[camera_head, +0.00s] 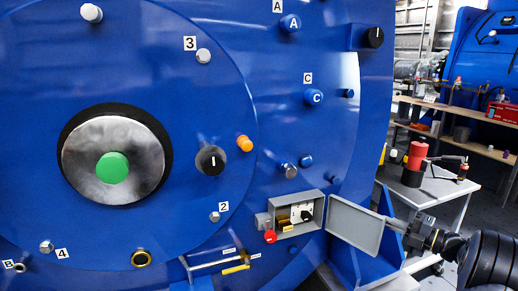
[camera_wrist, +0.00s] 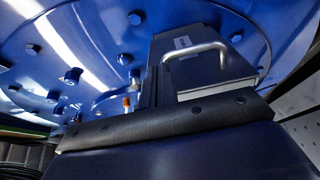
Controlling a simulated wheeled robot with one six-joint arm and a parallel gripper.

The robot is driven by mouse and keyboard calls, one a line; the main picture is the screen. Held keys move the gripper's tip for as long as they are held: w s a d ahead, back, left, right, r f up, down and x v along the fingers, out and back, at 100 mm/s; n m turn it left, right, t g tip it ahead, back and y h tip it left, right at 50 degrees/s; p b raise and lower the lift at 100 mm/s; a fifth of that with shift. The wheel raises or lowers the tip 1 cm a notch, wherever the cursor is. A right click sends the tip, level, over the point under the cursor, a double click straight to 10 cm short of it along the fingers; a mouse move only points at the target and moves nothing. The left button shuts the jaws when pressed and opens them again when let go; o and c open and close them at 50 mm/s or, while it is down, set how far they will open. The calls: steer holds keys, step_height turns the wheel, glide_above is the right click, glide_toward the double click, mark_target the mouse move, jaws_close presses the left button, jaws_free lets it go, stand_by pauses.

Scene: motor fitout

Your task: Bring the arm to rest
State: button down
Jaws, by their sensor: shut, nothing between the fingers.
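My gripper (camera_head: 398,224) comes in from the right edge of the head view, at the end of my dark arm. It is shut and empty. Its tip is beside the free right edge of a grey box door (camera_head: 354,228); I cannot tell whether they touch. The door stands swung open to the right of a small grey control box (camera_head: 283,224) on the blue motor housing (camera_head: 230,100). In the wrist view a dark panel with a metal handle (camera_wrist: 196,48) is close to the camera. A large dark shape fills the lower part there, and the fingertips are not clear.
A red knob (camera_head: 270,237) sits at the box's lower left. Knobs and bolts stick out of the housing, with a green-centred hub (camera_head: 112,168) at left. A small table (camera_head: 440,190) with a red-and-black item stands behind my arm. A workbench (camera_head: 470,140) is further back.

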steer(key=f, duration=0.1)
steer(key=f+b, duration=0.1)
steer(key=f, duration=0.3)
steer(key=shift+s+a+f, duration=0.1)
steer(key=shift+s+a, duration=0.1)
steer(key=shift+s, duration=0.1)
